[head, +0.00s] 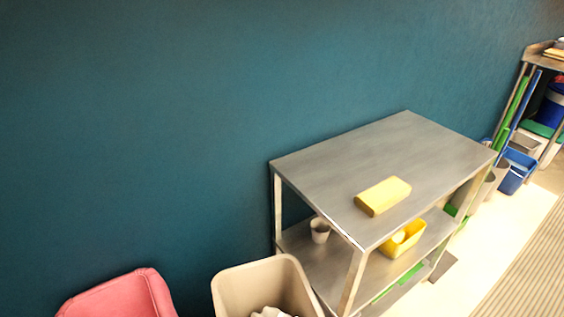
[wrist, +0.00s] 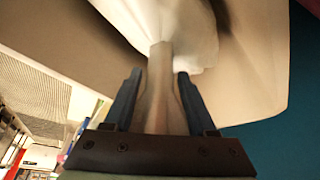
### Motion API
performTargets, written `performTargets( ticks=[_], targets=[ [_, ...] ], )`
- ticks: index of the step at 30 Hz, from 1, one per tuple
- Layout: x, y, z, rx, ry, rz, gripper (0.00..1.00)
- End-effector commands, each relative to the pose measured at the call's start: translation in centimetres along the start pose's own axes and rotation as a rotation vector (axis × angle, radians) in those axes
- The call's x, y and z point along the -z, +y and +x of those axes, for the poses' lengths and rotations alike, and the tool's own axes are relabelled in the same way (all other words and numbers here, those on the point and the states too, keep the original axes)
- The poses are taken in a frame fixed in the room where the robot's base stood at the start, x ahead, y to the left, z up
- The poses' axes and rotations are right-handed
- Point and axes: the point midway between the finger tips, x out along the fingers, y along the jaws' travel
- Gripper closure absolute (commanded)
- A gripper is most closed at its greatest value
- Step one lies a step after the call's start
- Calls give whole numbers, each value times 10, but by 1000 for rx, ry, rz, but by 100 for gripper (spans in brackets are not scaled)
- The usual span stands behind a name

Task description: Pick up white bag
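The white bag (wrist: 184,30) fills the top middle of the wrist view, inside a beige bin. Its narrow twisted neck (wrist: 163,90) runs down between the two fingers of my gripper (wrist: 160,80), almost to the palm. The fingers stand apart on either side of the neck; I cannot tell whether they press on it. In the head view a small part of the white bag (head: 270,312) shows low in the beige bin (head: 262,268), cut by the bottom edge. My gripper is not visible in the head view.
A metal shelf cart (head: 410,140) stands right of the bin, with a yellow block (head: 383,195) on top and a cup (head: 320,230) and yellow container (head: 404,239) below. A pink bin (head: 118,296) is to the left. A teal wall stands behind.

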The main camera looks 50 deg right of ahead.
Motion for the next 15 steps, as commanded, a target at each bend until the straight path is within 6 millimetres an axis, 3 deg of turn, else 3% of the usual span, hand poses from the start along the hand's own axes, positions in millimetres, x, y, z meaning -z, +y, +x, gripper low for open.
performTargets(
  ticks=[1, 6, 15],
  targets=[
    [2, -1, -1, 2, 3, 0, 72],
    [2, -1, -1, 3, 4, 1, 100],
    [3, -2, -2, 5, 6, 1, 100]
  ],
)
